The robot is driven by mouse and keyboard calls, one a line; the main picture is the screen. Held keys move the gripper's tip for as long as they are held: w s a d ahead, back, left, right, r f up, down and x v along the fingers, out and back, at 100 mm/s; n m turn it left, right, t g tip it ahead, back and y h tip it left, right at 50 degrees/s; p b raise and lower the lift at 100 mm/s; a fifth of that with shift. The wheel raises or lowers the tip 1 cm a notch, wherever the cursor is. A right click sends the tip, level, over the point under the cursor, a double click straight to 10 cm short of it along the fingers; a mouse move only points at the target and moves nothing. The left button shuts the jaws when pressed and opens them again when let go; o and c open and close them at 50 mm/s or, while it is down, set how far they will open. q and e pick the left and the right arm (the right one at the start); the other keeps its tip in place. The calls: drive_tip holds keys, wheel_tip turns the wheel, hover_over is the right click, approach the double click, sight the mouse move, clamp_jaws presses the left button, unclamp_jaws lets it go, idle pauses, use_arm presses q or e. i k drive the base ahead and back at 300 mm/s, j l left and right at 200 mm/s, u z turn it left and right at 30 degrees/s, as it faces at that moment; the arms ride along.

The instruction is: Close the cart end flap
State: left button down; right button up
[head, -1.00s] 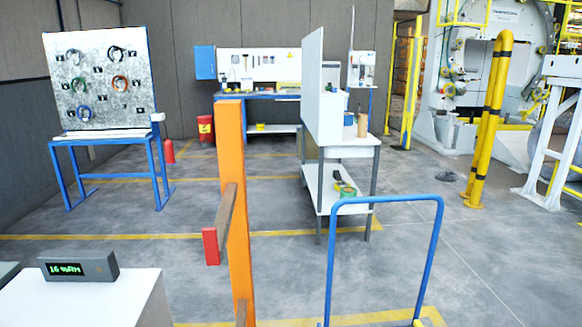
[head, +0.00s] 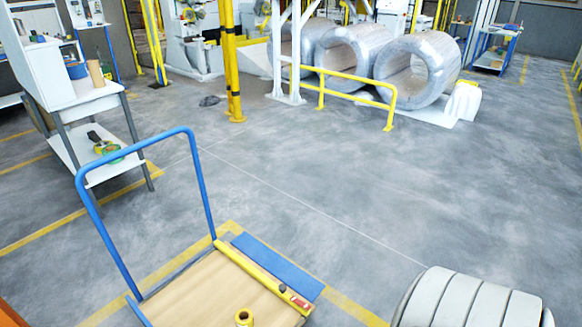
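The cart stands at the lower left of the head view, with a blue tube handle (head: 138,155) and a wooden deck (head: 205,290). A yellow bar (head: 250,268) with a small red part near its front end runs along the deck's right edge. A blue flat panel (head: 278,266) lies beyond that bar, apparently the end flap folded down and outward. I cannot tell whether it touches the floor. Neither gripper is in view.
A pale ribbed cylinder (head: 470,302) is at the bottom right. A white bench (head: 95,100) stands at the left. Wrapped coils (head: 418,70) lie behind a yellow rail (head: 345,77). The grey floor (head: 330,180) between cart and rail is clear.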

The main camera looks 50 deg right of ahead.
sight(304, 285)
drive_tip(key=l, duration=0.6)
drive_tip(key=l+u, duration=0.15)
drive_tip(key=l, duration=0.45)
drive_tip(key=k+l, duration=0.1)
drive_tip(key=l, duration=0.5)
drive_tip(key=l+u, duration=0.15)
drive_tip(key=l, duration=0.45)
drive_tip(key=k+l, duration=0.15)
drive_tip(key=l, duration=0.45)
drive_tip(key=l+u, duration=0.15)
drive_tip(key=l, duration=0.45)
drive_tip(key=k+l, duration=0.2)
drive_tip(key=l, duration=0.35)
drive_tip(key=k+l+u, duration=0.15)
drive_tip(key=l, duration=0.45)
